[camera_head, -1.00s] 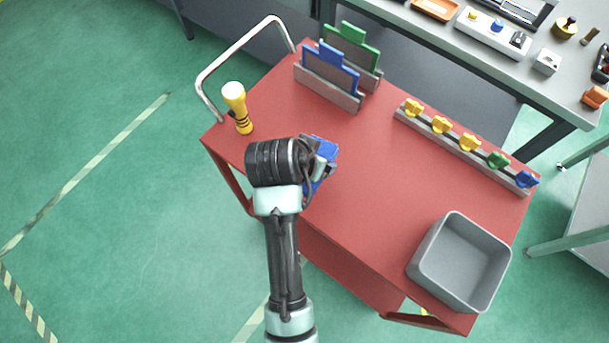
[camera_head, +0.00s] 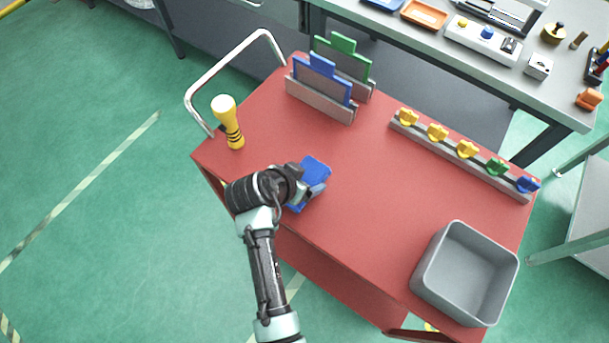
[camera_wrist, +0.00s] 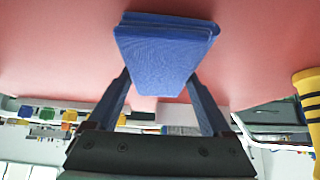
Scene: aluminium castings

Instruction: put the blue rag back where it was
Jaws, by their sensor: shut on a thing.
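The blue rag (camera_head: 315,170) is a folded flat piece over the red cart top, near its front left edge. In the wrist view the rag (camera_wrist: 165,55) shows between my fingers, its layered edge against the red surface. My gripper (camera_head: 308,188) is shut on the rag; in the wrist view the two fingers (camera_wrist: 160,95) stand on either side of it. I cannot tell whether the rag touches the cart top. My wrist hides part of it in the head view.
On the red cart (camera_head: 370,180) stand a yellow flashlight (camera_head: 229,122), blue and green plates in racks (camera_head: 322,98), a rail with coloured knobs (camera_head: 467,150) and an empty grey bin (camera_head: 466,275). The cart's middle is clear. A cluttered bench (camera_head: 450,60) stands behind.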

